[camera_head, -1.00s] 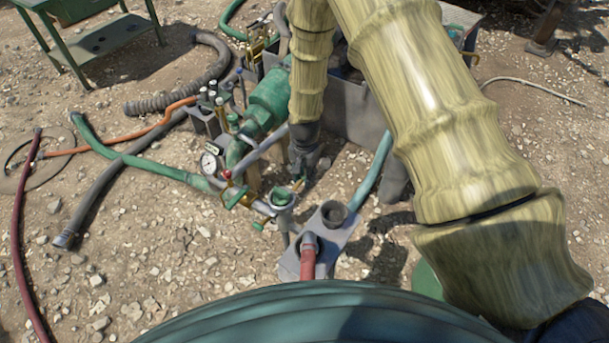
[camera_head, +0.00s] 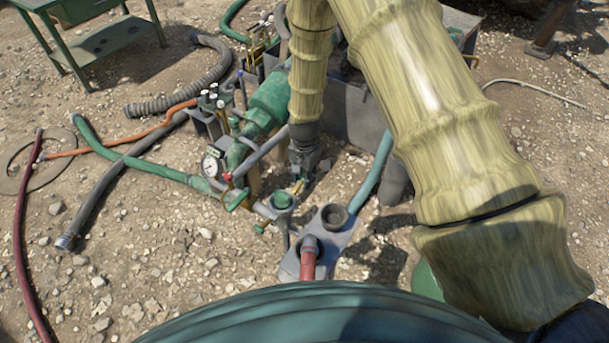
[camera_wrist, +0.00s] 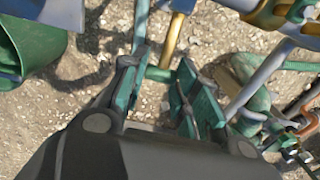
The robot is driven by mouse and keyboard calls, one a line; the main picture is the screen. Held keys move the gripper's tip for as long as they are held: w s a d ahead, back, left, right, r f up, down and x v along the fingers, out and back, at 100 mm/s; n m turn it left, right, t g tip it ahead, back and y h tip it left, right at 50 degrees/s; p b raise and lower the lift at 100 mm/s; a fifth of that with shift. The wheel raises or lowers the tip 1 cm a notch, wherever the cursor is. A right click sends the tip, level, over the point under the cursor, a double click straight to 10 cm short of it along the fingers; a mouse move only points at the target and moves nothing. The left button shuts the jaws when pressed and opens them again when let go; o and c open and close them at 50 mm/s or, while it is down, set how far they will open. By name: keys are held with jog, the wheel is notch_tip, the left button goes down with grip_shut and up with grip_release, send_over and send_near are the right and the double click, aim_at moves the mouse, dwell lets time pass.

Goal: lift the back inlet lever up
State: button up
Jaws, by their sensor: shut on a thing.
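The back inlet lever (camera_wrist: 173,40) appears in the wrist view as a brass rod ending in a green crosspiece (camera_wrist: 160,74). My gripper (camera_wrist: 163,84) has this green crosspiece between its two green-padded fingers, and they are shut on it. In the head view my gripper (camera_head: 301,180) points down beside the green pump body (camera_head: 268,98). A small brass piece (camera_head: 297,187) shows at its fingertips there. The rest of the lever is hidden behind the gripper and arm in that view.
A pressure gauge (camera_head: 211,166) and green pipes stand left of the gripper. A grey plate with round sockets (camera_head: 343,236) and a red pipe (camera_head: 308,262) lie in front. The grey tank (camera_head: 350,118) is behind. Hoses cross the gravel at left.

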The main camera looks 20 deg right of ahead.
jog(key=shift+a+r, duration=0.1)
jog(key=shift+r, duration=0.15)
jog(key=shift+s+a+r+p, duration=0.15)
jog(key=shift+a+r+p, duration=0.1)
jog(key=shift+r+p, duration=0.5)
jog(key=o, duration=1.9)
jog(key=shift+r, duration=0.1)
notch_tip(320, 180, up, 8)
jog(key=p, duration=0.5)
